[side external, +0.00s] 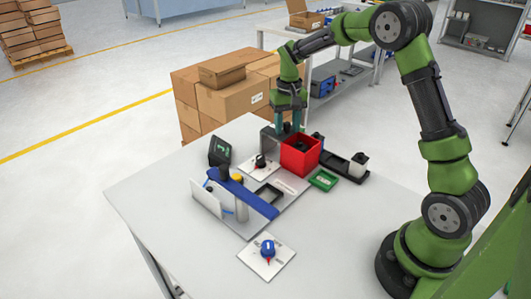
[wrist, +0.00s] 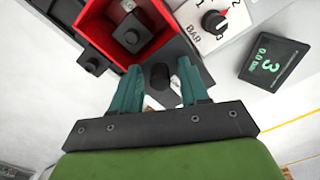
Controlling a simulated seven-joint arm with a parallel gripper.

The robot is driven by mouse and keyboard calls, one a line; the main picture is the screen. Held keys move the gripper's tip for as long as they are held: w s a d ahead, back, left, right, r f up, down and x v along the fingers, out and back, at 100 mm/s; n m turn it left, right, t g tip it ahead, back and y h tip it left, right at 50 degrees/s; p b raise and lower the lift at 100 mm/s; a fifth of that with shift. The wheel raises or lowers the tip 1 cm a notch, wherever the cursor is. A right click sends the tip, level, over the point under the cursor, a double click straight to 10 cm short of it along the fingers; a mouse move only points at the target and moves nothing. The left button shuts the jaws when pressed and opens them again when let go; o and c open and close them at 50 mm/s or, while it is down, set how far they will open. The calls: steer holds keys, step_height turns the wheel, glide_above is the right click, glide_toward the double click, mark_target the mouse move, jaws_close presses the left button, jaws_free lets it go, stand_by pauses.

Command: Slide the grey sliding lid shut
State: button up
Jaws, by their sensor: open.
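The grey sliding lid (wrist: 181,52) lies beside the open red box (wrist: 88,22) in the wrist view, and its dark round knob (wrist: 160,77) shows below. The red box also shows in the side view (side external: 300,158), with a grey lid or support (side external: 267,145) at its left. The box's opening is uncovered and a dark block with a round top (wrist: 128,33) sits inside. My gripper (wrist: 158,73) is open, with one teal finger on each side of the knob. In the side view it points down behind the box (side external: 287,128). Finger contact with the knob cannot be told.
A dial plate (wrist: 214,24) and a display (wrist: 274,62) stand close by. A blue bar (side external: 243,194) crosses the board at left. A green tray (side external: 323,180) and a black rack (side external: 343,168) lie right of the box. The table's front left is clear.

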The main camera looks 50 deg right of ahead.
steer(key=shift+c, duration=0.4)
steer(key=c, duration=0.5)
steer(key=shift+c, duration=0.2)
steer(key=shift+s, duration=1.35)
